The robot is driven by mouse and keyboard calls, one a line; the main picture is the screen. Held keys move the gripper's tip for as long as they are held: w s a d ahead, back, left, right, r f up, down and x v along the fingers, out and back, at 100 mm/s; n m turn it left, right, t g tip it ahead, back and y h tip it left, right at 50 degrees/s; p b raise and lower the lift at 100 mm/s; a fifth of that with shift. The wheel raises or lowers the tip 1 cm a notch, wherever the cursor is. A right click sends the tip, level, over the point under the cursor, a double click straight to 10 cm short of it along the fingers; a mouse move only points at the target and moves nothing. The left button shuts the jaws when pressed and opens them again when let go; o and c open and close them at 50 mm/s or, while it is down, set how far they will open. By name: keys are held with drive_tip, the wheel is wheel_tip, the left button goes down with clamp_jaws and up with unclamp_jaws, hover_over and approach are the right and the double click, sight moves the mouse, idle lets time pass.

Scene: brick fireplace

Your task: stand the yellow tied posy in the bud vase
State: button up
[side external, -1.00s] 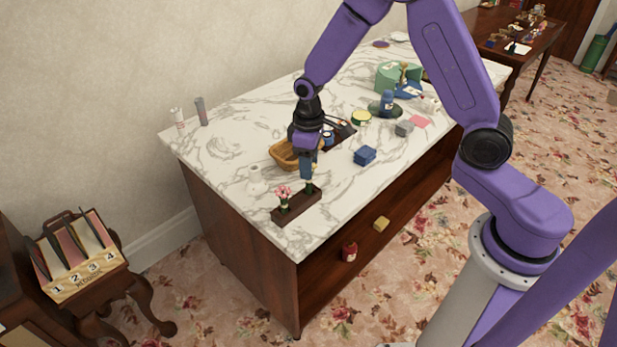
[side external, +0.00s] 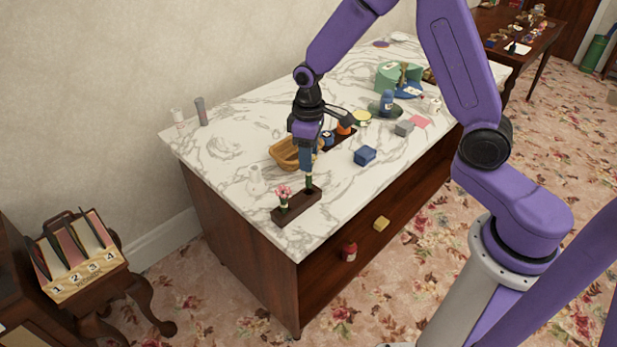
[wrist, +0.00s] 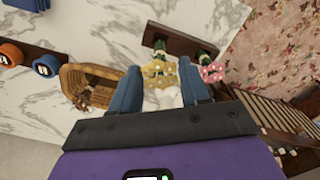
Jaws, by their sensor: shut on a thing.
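My gripper (side external: 307,172) is shut on the yellow tied posy, its fingers pointing down over the dark wooden holder (side external: 297,206). In the wrist view the posy's yellow head (wrist: 157,70) shows between the two blue fingers. Its green stem end (side external: 309,184) is at the right part of the holder; I cannot tell whether it is still in the hole. A pink posy (side external: 284,193) stands at the holder's left part, and it also shows in the wrist view (wrist: 212,73). The white bud vase (side external: 255,181) stands on the marble top, left of the gripper and apart from it.
A blue box (side external: 365,155) stands to the right. Two slim tubes stand at the back left. Marble around the vase is clear.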

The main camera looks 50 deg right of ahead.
drive_tip(key=shift+r, duration=0.1)
drive_tip(key=shift+w+a+r, duration=1.1)
drive_tip(key=shift+w+r, duration=0.35)
drive_tip(key=shift+w, duration=0.8)
drive_tip(key=shift+w+a+r, duration=1.05)
drive_tip(key=shift+w+r, duration=0.45)
drive_tip(key=shift+w, duration=0.75)
drive_tip(key=shift+w+a+r, duration=1.1)
drive_tip(key=shift+w+r, duration=0.35)
drive_tip(key=shift+w, duration=0.8)
drive_tip(key=shift+f, duration=2.9)
drive_tip(key=shift+f, duration=2.55)
drive_tip(key=o, duration=0.9)
drive_tip(key=shift+o, duration=0.2)
